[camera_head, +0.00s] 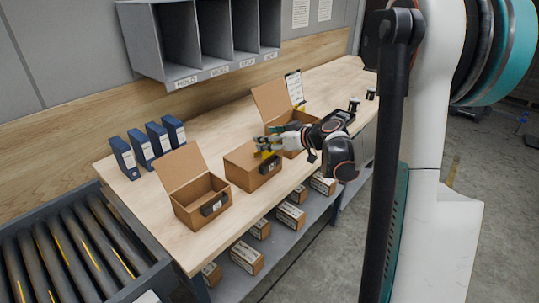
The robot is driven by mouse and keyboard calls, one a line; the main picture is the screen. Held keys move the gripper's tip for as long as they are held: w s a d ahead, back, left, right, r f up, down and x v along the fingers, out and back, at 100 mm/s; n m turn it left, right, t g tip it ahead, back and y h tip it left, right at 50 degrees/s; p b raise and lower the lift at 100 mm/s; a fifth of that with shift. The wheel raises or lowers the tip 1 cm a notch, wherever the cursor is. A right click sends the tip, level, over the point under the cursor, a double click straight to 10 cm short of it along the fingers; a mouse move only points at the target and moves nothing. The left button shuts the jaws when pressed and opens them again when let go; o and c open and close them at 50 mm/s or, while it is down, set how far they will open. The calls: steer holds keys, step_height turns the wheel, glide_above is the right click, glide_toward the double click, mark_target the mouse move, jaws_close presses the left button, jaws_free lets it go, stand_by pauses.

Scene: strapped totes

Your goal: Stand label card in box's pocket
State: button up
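Three brown cardboard boxes stand in a row on the wooden bench. The left box (187,212) has its lid up and a dark pocket (214,203) on its front. The middle box (240,174) is closed, and a dark pocket with a pale marked card (270,164) shows on its front. The right box (270,101) has its lid up; my arm hides much of its front. My gripper (268,146) is at the top right of the middle box, with yellow at its fingers. Its finger gap, and whether it holds a card, cannot be made out.
Several blue binders (146,147) stand at the bench's left back. A clipboard (294,87) stands behind the right box. A grey labelled shelf unit (205,40) hangs above. Small cartons (290,216) sit on the lower shelf. A roller conveyor (75,250) is at left.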

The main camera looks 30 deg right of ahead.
steer(key=shift+f+b, duration=0.7)
steer(key=shift+f, duration=1.6)
steer(key=shift+f, duration=0.1)
steer(key=shift+f, duration=0.15)
steer(key=o, duration=0.8)
steer(key=shift+c, duration=0.2)
steer(key=shift+r, duration=0.2)
steer(key=shift+s+r, duration=0.2)
steer(key=p+v, duration=0.3)
steer(key=v, duration=0.8)
steer(key=shift+s, duration=0.3)
